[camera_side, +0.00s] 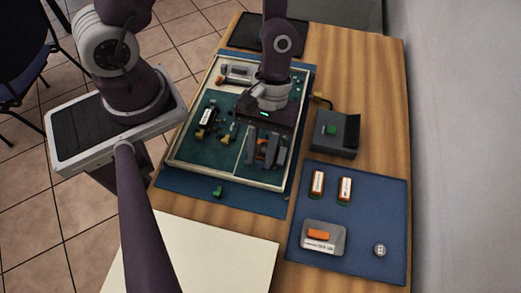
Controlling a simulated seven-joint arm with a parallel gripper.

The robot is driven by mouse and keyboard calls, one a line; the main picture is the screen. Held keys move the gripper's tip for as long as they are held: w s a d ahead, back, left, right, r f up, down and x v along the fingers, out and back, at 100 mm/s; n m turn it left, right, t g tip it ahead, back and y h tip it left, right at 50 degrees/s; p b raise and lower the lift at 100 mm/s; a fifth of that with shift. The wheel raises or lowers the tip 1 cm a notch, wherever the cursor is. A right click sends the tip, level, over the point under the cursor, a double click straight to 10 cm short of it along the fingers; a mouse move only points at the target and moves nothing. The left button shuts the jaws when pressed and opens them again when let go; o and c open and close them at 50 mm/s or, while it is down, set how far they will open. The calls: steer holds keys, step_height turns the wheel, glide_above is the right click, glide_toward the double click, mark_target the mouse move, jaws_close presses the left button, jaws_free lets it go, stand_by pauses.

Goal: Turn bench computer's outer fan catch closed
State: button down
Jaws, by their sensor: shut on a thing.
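The bench computer (172,160) is an open, cream-rimmed case with a green board inside, lying on a blue mat. My gripper (266,158) points down into the right part of the case, over a dark block with reddish-brown parts that looks like the fan. It is shut on a small part there, which looks like the fan catch. The fingers and hand hide most of that part, and its turn angle cannot be told.
A grey box (336,135) with a cable is right of the case. A blue mat (370,215) holds two orange-white modules (317,182), a grey dish (323,238) and a small round piece (380,250). A green piece (217,191) lies in front.

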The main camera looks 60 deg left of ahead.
steer(key=m, duration=0.2)
steer(key=m+y, duration=0.1)
steer(key=m, duration=0.1)
steer(key=shift+w+d+g, duration=0.1)
steer(key=shift+d+g, duration=0.1)
steer(key=shift+g, duration=0.2)
steer(key=m+y, duration=0.2)
steer(key=m, duration=0.2)
steer(key=shift+d+m, duration=0.15)
steer(key=shift+m, duration=0.25)
steer(key=m, duration=0.1)
steer(key=m+y, duration=0.1)
steer(key=m, duration=0.1)
steer(key=shift+d+m, duration=0.2)
steer(key=shift+m, duration=0.1)
steer(key=m+y, duration=0.1)
steer(key=m, duration=0.1)
steer(key=m+t, duration=0.1)
steer(key=m, duration=0.1)
steer(key=shift+d+m+y, duration=0.1)
steer(key=shift+m+y, duration=0.2)
steer(key=shift+y, duration=0.1)
steer(key=c, duration=1.2)
jaws_free()
